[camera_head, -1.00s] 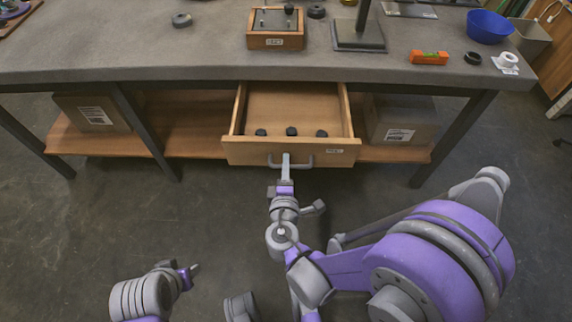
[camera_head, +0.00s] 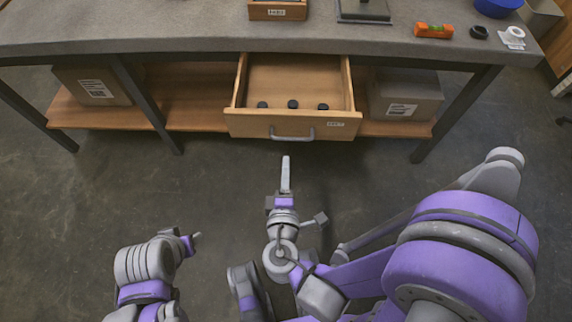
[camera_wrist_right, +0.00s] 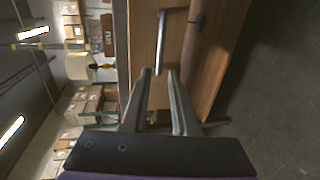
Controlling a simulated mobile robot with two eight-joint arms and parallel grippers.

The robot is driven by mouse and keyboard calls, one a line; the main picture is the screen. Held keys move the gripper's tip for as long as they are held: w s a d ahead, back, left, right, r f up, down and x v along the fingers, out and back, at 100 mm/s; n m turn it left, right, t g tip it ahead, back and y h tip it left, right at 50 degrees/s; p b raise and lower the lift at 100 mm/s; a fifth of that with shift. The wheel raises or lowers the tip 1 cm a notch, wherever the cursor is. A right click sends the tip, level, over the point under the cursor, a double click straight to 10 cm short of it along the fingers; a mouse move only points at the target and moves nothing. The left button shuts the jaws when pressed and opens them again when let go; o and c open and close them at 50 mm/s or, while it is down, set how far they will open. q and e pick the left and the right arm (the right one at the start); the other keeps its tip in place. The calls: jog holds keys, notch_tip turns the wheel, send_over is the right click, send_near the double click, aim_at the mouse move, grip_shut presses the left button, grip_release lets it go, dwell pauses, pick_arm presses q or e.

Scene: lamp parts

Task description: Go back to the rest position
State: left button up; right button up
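The wooden drawer (camera_head: 240,122) under the workbench stands pulled out, with three small dark pieces lying in it. Its grey handle (camera_head: 292,138) is free; the handle also shows in the right wrist view (camera_wrist_right: 160,42), ahead of the fingertips. My right gripper (camera_head: 286,160) is in front of the drawer, apart from the handle. In the right wrist view my right gripper (camera_wrist_right: 159,72) has its two fingers apart with nothing between them. My left gripper (camera_head: 196,237) is low at the left, small and side-on, so its finger gap cannot be made out.
The workbench (camera_head: 140,35) spans the top of the head view. On it are a wooden box (camera_head: 278,12), a dark stand base (camera_head: 364,10), an orange level (camera_head: 434,31) and a blue bowl (camera_head: 498,7). Cardboard boxes stand on the lower shelf (camera_head: 195,118). The floor before the drawer is clear.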

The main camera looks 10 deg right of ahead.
dwell(0.3)
jog(key=s+d+f+m+g, duration=0.3)
jog(key=d+m+g, duration=0.2)
jog(key=s+d+f+m+g, duration=0.3)
jog(key=d+m+g, duration=0.1)
jog(key=d+m, duration=0.15)
jog(key=s+r+m+g+y, duration=0.2)
jog(key=s+r+m+y, duration=0.1)
jog(key=s+m+y, duration=0.1)
pick_arm(q)
notch_tip(320, 180, up, 22)
jog(key=w+t+p, duration=0.1)
jog(key=p, duration=1.8)
jog(key=shift+w+f, duration=0.25)
jog(key=shift+w, duration=0.15)
pick_arm(e)
notch_tip(320, 180, up, 22)
jog(key=w+a+t, duration=0.1)
jog(key=shift+w+f, duration=0.25)
jog(key=shift+w, duration=0.05)
